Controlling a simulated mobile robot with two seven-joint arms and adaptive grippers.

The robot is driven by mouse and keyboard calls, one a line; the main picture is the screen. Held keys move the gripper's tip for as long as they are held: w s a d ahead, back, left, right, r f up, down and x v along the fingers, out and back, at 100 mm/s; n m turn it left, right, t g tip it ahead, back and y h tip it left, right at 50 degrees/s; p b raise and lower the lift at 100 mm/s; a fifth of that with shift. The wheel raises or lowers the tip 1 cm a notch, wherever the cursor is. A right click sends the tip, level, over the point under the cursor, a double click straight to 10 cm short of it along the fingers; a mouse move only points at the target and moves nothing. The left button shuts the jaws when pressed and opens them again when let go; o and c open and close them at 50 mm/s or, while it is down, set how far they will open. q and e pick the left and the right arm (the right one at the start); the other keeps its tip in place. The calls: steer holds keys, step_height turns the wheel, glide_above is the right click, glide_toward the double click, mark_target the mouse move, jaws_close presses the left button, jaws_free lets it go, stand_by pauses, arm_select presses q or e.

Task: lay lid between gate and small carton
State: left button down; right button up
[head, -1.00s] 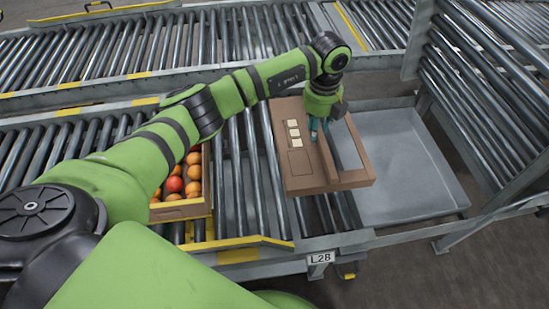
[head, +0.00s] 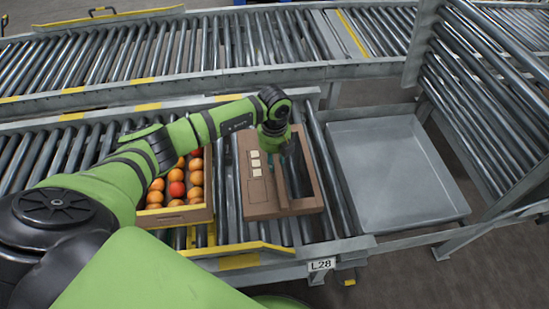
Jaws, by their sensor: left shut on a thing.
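The lid (head: 259,196) is a flat brown panel with pale square labels and a long opening on its right side. My left gripper (head: 284,160) is shut on the lid near its middle bar, its fingertips partly hidden by the wrist. The lid is over the near roller lane; I cannot tell whether it touches the rollers. The small carton (head: 182,215), holding orange and red tomatoes, sits just left of the lid, partly hidden by my left arm. The gate (head: 478,95) is a raised roller section at the right. My right gripper is not in view.
A grey metal tray (head: 400,185) lies empty between the near lane and the gate. Bare rollers (head: 335,190) show right of the lid. A yellow-edged rail (head: 235,250) runs along the lane's front, beside a sign L28 (head: 321,265). Another roller conveyor (head: 210,50) runs behind.

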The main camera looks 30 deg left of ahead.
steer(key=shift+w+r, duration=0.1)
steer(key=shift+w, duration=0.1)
arm_select(q)
steer(key=shift+f, duration=0.1)
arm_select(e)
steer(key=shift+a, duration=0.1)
arm_select(q)
steer(key=c, duration=1)
jaws_free()
steer(key=shift+o, duration=0.2)
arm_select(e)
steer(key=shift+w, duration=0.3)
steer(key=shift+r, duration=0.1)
arm_select(q)
steer(key=shift+w+r, duration=0.1)
steer(key=shift+r, duration=0.3)
step_height(320, 180, up, 12)
steer(key=shift+f+p, duration=0.25)
steer(key=shift+p, duration=0.05)
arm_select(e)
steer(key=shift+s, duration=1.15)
